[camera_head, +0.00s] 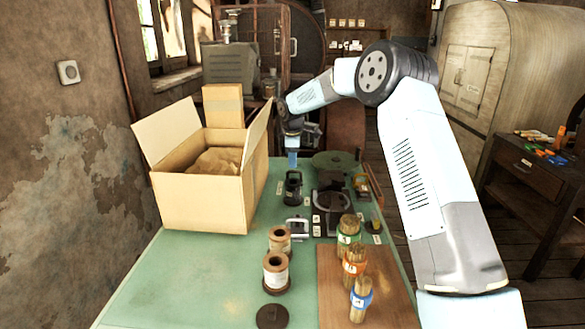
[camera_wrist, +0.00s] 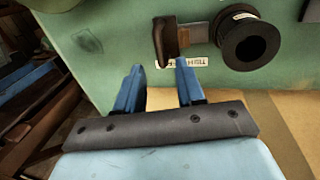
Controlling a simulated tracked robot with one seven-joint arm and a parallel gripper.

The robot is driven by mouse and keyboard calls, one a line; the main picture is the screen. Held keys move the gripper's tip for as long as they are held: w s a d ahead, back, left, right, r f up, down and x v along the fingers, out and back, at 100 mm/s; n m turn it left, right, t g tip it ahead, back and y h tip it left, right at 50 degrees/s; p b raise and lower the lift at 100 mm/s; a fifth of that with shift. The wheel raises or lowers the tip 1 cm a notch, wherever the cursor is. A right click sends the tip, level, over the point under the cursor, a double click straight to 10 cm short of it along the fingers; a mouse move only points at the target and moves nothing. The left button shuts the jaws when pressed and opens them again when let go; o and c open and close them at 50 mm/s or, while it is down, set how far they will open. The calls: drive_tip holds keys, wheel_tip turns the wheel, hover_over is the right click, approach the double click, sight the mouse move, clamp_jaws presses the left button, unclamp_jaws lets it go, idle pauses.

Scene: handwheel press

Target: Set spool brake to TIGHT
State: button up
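The spool brake shows in the wrist view as a dark brown lever (camera_wrist: 167,42) on a metal strip beside a black round spool (camera_wrist: 248,42). A white label (camera_wrist: 181,62), upside down and seemingly reading TIGHT, lies by the lever's near end. My gripper (camera_wrist: 160,84) has its two blue fingers apart with nothing between them. The lever is just beyond the fingertips, and I see no contact. In the head view my gripper (camera_head: 292,158) is low over the far part of the green table, behind a dark upright fixture (camera_head: 293,186) that seems to be the spool.
An open cardboard box (camera_head: 200,200) stands close on the left. A dark press-like device (camera_head: 331,204) and a green disc (camera_head: 334,160) are to the right. Thread spools (camera_head: 276,272) and bundles of sticks (camera_head: 354,262) stand nearer. The front left of the table (camera_head: 185,285) is clear.

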drive_tip(key=shift+w+f, duration=0.2)
drive_tip(key=shift+f, duration=0.85)
drive_tip(key=shift+w+f, duration=0.2)
drive_tip(key=shift+f, duration=0.8)
clamp_jaws()
